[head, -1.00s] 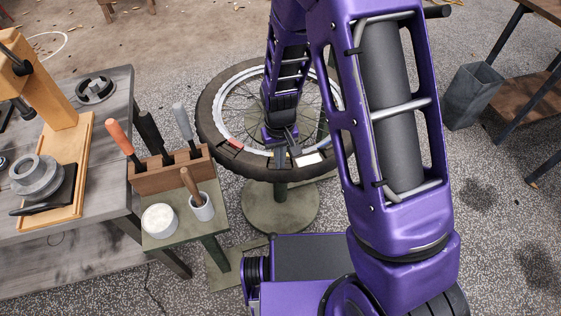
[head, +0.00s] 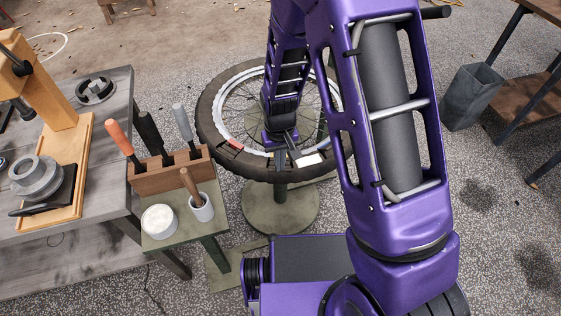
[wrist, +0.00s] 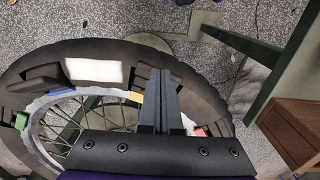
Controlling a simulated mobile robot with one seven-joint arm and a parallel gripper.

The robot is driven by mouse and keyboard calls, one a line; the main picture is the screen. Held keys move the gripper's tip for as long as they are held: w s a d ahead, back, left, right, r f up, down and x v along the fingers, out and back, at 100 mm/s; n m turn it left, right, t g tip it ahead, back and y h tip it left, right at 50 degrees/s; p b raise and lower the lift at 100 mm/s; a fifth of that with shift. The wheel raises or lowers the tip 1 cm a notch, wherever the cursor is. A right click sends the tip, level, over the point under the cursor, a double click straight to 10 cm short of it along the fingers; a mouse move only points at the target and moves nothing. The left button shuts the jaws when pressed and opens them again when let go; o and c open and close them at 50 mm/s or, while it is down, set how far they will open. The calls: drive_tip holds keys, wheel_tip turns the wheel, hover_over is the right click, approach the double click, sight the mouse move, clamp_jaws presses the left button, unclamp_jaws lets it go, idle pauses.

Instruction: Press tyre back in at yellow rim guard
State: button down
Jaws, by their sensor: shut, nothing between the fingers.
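The black tyre (head: 208,125) lies flat with its wheel on a round stand. It also fills much of the wrist view (wrist: 205,95). The yellow rim guard (wrist: 136,96) is a small patch on the pale rim, just left of my gripper's fingers in the wrist view. I cannot make it out in the head view. My gripper (wrist: 160,72) is shut and empty. Its fingers reach over the rim to the tyre beside the yellow guard; whether they touch the tyre is unclear. In the head view my gripper (head: 296,154) is at the wheel's near side.
A red guard (head: 235,143) and a green guard (wrist: 22,120) sit elsewhere on the rim. A white patch (wrist: 95,71) is on the tyre. A small side table (head: 190,232) with a wooden tool holder (head: 172,174), a white tub and a cup stands left of the wheel.

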wheel_tip(320, 180, up, 8)
drive_tip(key=p, duration=0.5)
drive_tip(key=shift+p, duration=0.4)
